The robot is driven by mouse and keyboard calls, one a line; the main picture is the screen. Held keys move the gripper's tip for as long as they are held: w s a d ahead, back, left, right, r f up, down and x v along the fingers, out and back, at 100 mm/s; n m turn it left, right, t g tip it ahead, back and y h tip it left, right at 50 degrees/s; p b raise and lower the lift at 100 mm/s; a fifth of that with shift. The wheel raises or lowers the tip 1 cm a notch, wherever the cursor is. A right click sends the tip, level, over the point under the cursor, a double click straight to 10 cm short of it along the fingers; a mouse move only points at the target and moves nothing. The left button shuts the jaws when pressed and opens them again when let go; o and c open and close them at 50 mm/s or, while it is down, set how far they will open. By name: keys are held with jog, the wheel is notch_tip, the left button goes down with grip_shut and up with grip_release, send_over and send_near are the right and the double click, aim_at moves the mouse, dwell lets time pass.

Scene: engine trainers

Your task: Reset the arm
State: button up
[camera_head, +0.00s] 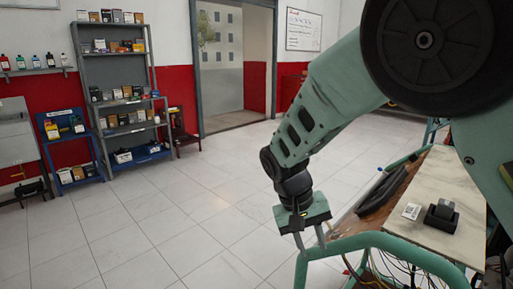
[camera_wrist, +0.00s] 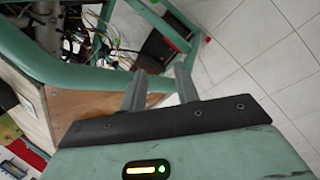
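My green arm reaches down from the upper right of the head view. My gripper (camera_head: 311,244) points down beside the green tubular frame (camera_head: 385,240) of an engine trainer, close to its top left corner. In the wrist view, the two grey fingers of my gripper (camera_wrist: 160,72) stand apart with nothing between them. Below them are a green tube (camera_wrist: 75,80), loose wires and the floor. I cannot tell whether the fingers touch the frame.
The trainer's panel (camera_head: 435,190) carries a small black part (camera_head: 441,215). A grey shelf (camera_head: 115,75) with boxes and a blue rack (camera_head: 70,150) stand along the left wall. The tiled floor (camera_head: 190,225) between is clear. A doorway (camera_head: 225,65) is at the back.

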jog(key=s+d+r+n+y, duration=0.1)
jog(key=s+r+n+y, duration=0.1)
jog(key=s, duration=1)
jog(key=s+d+r+n+t+y, duration=0.1)
jog(key=s+r+n+y, duration=0.1)
jog(key=s, duration=1)
jog(key=r+n, duration=0.1)
jog(key=n, duration=0.1)
jog(key=shift+r+n, duration=0.35)
jog(key=shift+n, duration=0.05)
jog(key=shift+d, duration=0.1)
